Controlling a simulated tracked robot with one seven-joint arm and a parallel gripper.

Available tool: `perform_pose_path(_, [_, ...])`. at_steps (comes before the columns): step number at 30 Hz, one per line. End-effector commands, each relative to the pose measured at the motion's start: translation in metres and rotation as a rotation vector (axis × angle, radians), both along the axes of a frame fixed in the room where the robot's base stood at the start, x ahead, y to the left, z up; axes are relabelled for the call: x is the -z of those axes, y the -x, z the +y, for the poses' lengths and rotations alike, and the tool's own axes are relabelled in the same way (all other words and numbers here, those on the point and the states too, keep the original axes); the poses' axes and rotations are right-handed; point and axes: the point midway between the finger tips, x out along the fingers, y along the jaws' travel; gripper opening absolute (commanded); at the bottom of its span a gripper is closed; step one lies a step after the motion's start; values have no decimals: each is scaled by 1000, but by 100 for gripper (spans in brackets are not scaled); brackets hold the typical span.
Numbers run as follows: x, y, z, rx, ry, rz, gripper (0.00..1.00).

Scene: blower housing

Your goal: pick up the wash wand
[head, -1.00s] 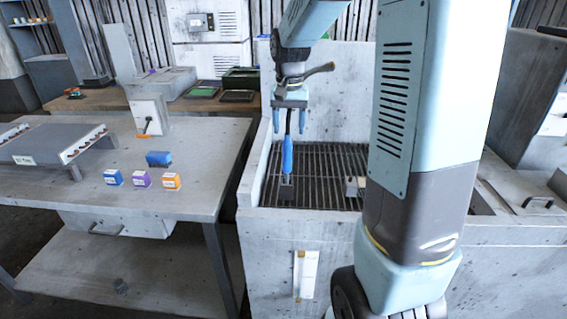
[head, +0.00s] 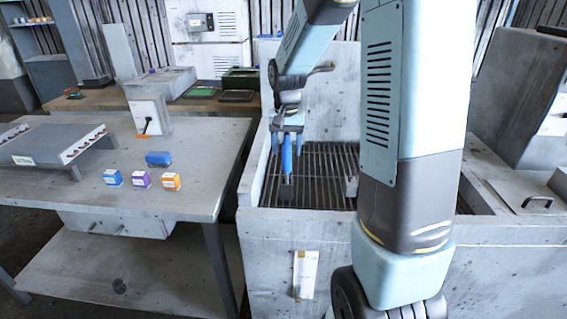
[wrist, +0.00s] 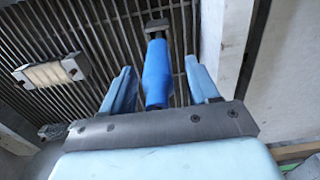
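The wash wand (head: 287,156) is blue and stands upright over the dark grate of the wash basin in the head view. Its blue grip also shows in the wrist view (wrist: 157,74), with a dark end beyond it. My gripper (head: 286,146) points down over the wand. In the wrist view my gripper (wrist: 164,82) is open, with one pale blue finger on each side of the grip and gaps between. The wand's upper end is hidden behind the gripper body.
The basin wall (head: 254,160) rises close on the left. A pale brush-like block (wrist: 50,74) lies on the grate (head: 318,165). A workbench (head: 205,150) with small boxes (head: 141,180) stands at the left.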

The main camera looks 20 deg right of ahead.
Motion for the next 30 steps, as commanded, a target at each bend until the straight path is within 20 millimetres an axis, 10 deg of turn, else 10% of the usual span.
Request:
perform_pose_path(18, [0, 0, 1, -1, 0, 0, 0])
perform_pose_path(30, [0, 0, 1, -1, 0, -1, 0])
